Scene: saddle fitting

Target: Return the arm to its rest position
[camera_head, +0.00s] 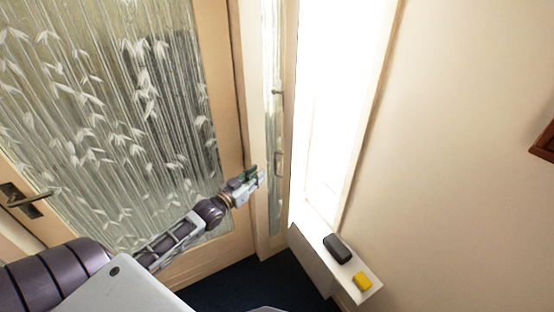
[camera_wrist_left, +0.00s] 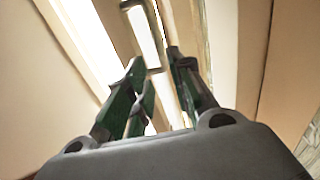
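My left arm reaches from the lower left of the head view toward the narrow glazed panel beside the door. My left gripper (camera_head: 252,177) is at its end, in front of the panel's frame and a little left of a metal handle (camera_head: 278,162). In the left wrist view the gripper's two green-and-dark fingers (camera_wrist_left: 155,60) stand apart with nothing held between them. A metal loop, which looks like the handle (camera_wrist_left: 155,67), shows beyond the fingertips. I cannot tell the exact gap to it. My right gripper is in neither view.
A wooden door (camera_head: 226,75) with patterned glass and a lever handle (camera_head: 22,200) stands at the left. Dark floor (camera_head: 235,288) shows below.

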